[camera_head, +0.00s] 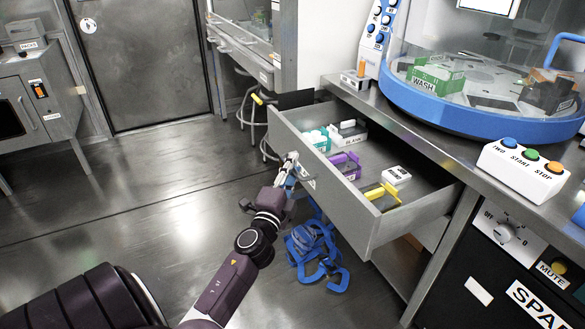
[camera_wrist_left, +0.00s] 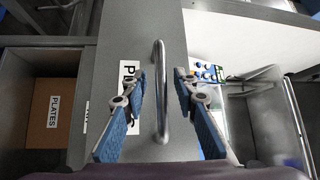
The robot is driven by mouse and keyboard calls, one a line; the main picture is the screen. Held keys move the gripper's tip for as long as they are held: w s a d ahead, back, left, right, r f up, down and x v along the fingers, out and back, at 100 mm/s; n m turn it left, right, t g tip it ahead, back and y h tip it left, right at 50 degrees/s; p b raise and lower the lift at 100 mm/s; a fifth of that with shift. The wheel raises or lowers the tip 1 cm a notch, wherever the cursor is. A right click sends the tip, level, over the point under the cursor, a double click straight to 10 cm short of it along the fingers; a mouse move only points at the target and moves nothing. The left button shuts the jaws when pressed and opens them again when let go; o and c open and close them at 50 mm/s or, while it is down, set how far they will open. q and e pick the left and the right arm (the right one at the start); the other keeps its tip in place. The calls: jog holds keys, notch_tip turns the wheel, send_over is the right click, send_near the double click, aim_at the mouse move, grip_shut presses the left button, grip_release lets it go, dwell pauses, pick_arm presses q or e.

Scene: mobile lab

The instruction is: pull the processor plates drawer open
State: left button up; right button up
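The drawer (camera_head: 405,225) stands open under the bench, pulled well out. It holds white, teal, purple and yellow items. Its grey front also shows in the left wrist view (camera_wrist_left: 150,20), with a partly covered label starting with "P". My left gripper (camera_head: 288,168) is at this front. In the left wrist view my left gripper (camera_wrist_left: 160,75) is open. Its two blue fingers stand either side of the metal bar handle (camera_wrist_left: 161,60), with a visible gap on each side. My right gripper is not in view.
A brown box marked "PLATES" (camera_wrist_left: 52,113) lies in an open compartment beside the front. A blue object (camera_head: 315,250) is on the floor below the drawer. The bench (camera_head: 455,145) carries a blue-rimmed machine (camera_head: 465,115) and a button box (camera_head: 523,168).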

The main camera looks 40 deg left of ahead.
pick_arm(q)
jog(key=shift+s, duration=0.1)
jog(key=v, duration=1.2)
jog(key=shift+a, duration=0.1)
dwell(0.3)
